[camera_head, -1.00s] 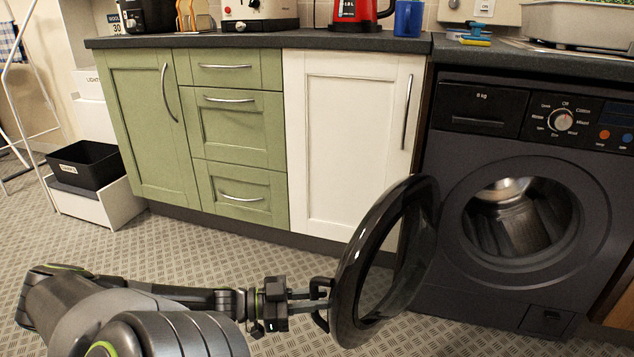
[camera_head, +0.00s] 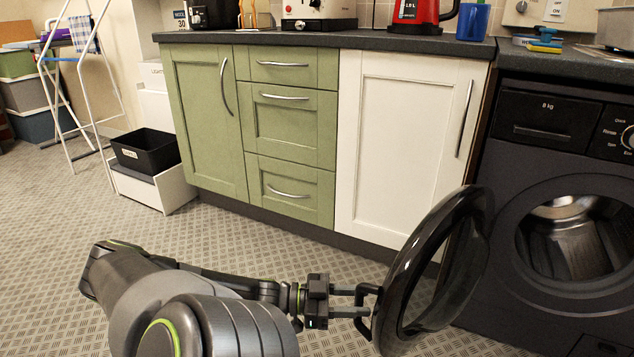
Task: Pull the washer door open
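The washer (camera_head: 547,205) is dark grey and stands at the right, partly cut off by the frame. Its round black door (camera_head: 408,262) is swung far out to the left, and the drum (camera_head: 572,245) shows through the opening. My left gripper (camera_head: 356,301) reaches in from the left at the door's outer edge. Its two fingers meet the door's black bracket-shaped handle (camera_head: 369,318) and appear closed on it, though the contact is small in view. My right gripper is not in view.
A white cupboard door (camera_head: 400,150) and green drawers (camera_head: 290,125) stand shut behind the washer door. A black crate (camera_head: 145,152) on a white box and a white drying rack (camera_head: 88,85) are at the left. The patterned floor between is clear.

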